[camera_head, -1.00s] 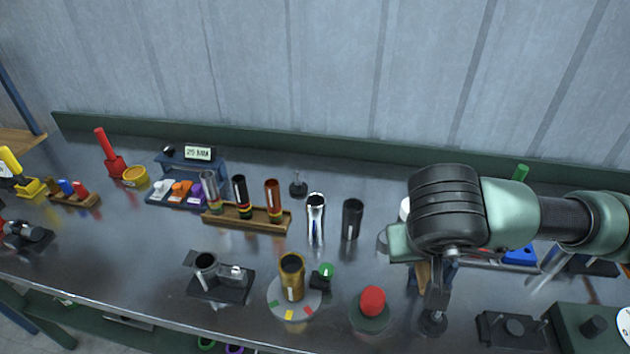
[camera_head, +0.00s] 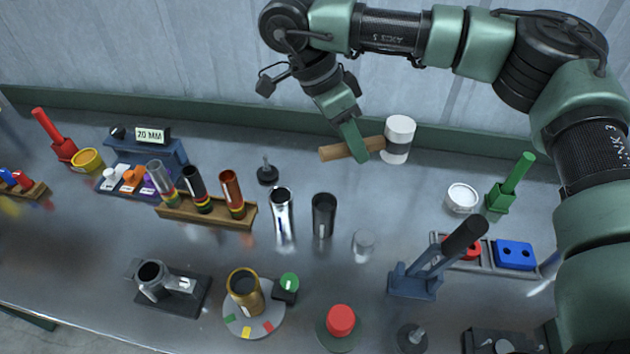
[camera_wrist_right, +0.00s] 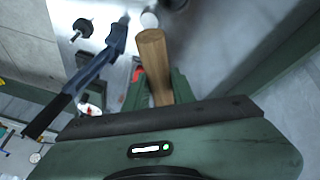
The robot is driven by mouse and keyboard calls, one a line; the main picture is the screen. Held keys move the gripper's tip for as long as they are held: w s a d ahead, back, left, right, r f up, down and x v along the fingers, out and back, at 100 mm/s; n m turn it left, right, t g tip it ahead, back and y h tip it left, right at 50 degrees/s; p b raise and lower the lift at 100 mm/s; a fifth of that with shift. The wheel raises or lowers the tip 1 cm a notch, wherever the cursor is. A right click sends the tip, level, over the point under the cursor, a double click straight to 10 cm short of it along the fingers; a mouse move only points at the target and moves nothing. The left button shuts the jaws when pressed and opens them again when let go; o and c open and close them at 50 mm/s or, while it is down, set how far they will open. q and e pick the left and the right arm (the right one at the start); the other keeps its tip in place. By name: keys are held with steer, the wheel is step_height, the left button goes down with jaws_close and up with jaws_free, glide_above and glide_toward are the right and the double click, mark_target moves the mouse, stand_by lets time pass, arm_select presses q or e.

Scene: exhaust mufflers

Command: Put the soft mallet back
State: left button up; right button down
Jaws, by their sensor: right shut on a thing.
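The mallet seems to be above the bench, but the exact gap is unclear. In the right wrist view the handle (camera_wrist_right: 153,60) sticks out from between the fingers. My left gripper is not in view.
A blue stand with a dark lever (camera_head: 415,283) rises front right. A black cup (camera_head: 323,214), a chrome tube (camera_head: 282,215) and a rack of tubes (camera_head: 205,212) stand centre and left. A green tool (camera_head: 508,190) and white-topped jar (camera_head: 461,198) are right.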

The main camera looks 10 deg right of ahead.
steer(key=w+d+f+n+t+y+b, duration=0.1)
steer(key=w+d+n+t+y, duration=0.2)
steer(key=n, duration=0.7)
steer(key=w+n+t+y+b, duration=0.15)
steer(key=w+n, duration=0.35)
steer(key=n, duration=0.6)
steer(key=w+d+f+n+t+y+b, duration=0.15)
steer(key=w+n+y, duration=0.3)
steer(key=n, duration=0.55)
steer(key=shift+h, duration=0.5)
step_height(320, 180, down, 19)
steer(key=shift+w+f+p, duration=0.1)
steer(key=shift+p, duration=1.1)
steer(key=c, duration=1.2)
jaws_free()
steer(key=shift+o, duration=0.2)
